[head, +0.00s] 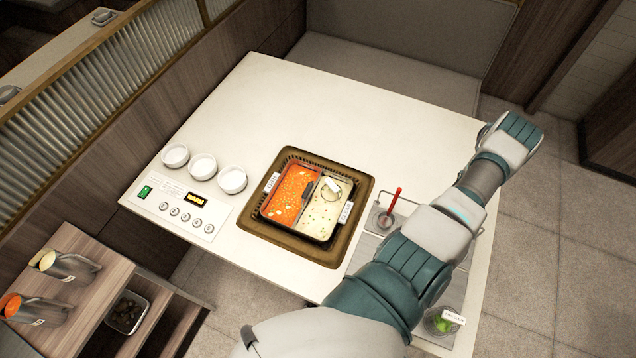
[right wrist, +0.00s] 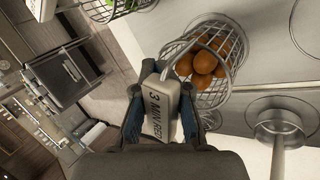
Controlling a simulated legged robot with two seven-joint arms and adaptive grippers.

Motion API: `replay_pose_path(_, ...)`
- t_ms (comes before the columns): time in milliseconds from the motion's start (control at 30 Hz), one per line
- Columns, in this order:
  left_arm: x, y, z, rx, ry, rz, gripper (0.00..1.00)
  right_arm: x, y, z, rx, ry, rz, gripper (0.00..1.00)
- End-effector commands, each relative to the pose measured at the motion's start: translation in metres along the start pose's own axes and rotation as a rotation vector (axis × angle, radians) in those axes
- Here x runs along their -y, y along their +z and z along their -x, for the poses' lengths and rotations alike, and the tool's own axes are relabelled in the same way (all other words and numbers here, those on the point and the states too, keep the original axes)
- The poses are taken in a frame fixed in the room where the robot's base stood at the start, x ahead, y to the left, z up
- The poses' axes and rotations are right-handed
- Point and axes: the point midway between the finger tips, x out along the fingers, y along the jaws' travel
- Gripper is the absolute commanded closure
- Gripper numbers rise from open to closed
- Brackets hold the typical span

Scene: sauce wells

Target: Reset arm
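In the right wrist view, my right gripper (right wrist: 166,85) is shut on a white handle (right wrist: 160,112) marked "3 MIN RED". The handle leads to a wire basket (right wrist: 212,98) of brown balls (right wrist: 207,62). I cannot tell whether this basket rests on something or hangs free. In the head view my right arm (head: 440,235) reaches over the table's right side. It hides my right gripper and the basket there. My left gripper is not in view.
A two-part hot pot (head: 305,200), red broth left and pale broth right, sits in the white table (head: 290,105). Several white bowls stand left, including one bowl (head: 203,166). A red-handled utensil (head: 394,203) and a basket of greens (head: 438,322) are by my right arm.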

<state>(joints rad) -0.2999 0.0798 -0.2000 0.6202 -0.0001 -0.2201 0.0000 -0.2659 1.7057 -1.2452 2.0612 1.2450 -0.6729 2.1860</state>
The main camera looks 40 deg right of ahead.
Motion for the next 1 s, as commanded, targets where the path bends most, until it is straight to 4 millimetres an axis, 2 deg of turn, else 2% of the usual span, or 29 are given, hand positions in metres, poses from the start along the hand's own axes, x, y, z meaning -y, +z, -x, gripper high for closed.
replay_pose_path(33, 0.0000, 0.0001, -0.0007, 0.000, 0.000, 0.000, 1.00, 0.0009, 0.0024, -0.0020, 0.006, -0.001, 0.002, 0.79)
replay_pose_path(100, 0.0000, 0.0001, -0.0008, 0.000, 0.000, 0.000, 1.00, 0.0010, 0.0020, -0.0020, 0.006, -0.001, 0.002, 0.61)
replay_pose_path(133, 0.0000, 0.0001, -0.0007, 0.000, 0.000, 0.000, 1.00, 0.0011, 0.0018, -0.0020, 0.006, -0.001, 0.002, 0.58)
replay_pose_path(400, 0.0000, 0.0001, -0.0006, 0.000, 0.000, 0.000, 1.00, 0.0013, 0.0018, -0.0011, 0.004, -0.003, 0.001, 0.56)
replay_pose_path(600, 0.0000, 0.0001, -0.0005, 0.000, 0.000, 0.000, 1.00, 0.0011, 0.0020, -0.0007, 0.004, -0.003, 0.001, 0.12)
replay_pose_path(1000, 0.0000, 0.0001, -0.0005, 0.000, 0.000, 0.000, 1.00, 0.0008, 0.0018, -0.0006, 0.003, -0.002, 0.001, 0.12)
